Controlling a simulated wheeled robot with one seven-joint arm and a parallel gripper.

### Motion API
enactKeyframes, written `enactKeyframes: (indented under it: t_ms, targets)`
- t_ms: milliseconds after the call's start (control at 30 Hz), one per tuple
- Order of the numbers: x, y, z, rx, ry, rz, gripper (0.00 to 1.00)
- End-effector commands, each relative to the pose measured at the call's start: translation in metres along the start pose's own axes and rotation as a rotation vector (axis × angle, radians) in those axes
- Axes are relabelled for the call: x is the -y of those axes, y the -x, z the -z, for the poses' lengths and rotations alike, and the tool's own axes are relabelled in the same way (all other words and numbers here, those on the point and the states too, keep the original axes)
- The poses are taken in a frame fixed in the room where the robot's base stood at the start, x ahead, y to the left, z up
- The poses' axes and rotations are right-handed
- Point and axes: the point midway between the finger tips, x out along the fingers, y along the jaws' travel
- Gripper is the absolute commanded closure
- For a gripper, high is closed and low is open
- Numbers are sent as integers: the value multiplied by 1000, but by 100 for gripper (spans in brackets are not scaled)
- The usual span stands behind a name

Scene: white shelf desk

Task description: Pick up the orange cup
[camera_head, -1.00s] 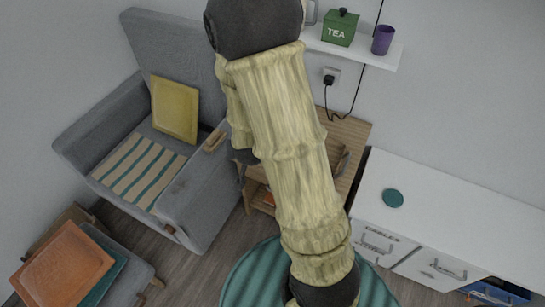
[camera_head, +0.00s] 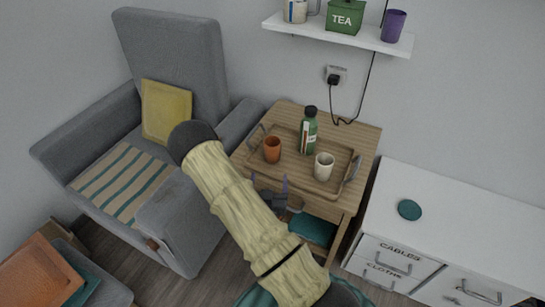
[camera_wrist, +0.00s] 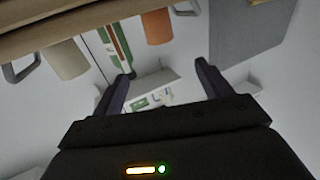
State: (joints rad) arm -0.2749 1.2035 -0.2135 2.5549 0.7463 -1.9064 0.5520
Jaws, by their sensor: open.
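The orange cup (camera_head: 272,150) stands upright on a wooden tray (camera_head: 327,187), left of a green bottle (camera_head: 309,131) and a cream cup (camera_head: 324,167). My gripper (camera_head: 269,182) is open and empty at the tray's near edge, in front of the orange cup and apart from it. In the wrist view the scene looks upside down. There the orange cup (camera_wrist: 157,27) shows at the top, beyond and above the open fingers (camera_wrist: 164,70). The bottle (camera_wrist: 118,45) and the cream cup (camera_wrist: 66,60) are left of it.
The tray has metal handles and rests on a wooden side table (camera_head: 362,133). A grey armchair (camera_head: 180,45) stands to the left. A white cabinet (camera_head: 460,220) with a green disc (camera_head: 409,209) is to the right. A wall shelf (camera_head: 340,36) holds a tea tin and cups.

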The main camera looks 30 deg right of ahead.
Motion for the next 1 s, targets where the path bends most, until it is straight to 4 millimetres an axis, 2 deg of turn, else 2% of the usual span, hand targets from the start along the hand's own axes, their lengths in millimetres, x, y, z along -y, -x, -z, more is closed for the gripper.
enactKeyframes:
  t_ms: [267,533,1000]
  targets:
    - [0,-2,1,1,-2,-1,22]
    - [0,-27,-3,-2,-5,-1,22]
    - [2,-44,-3,-1,-5,-2,22]
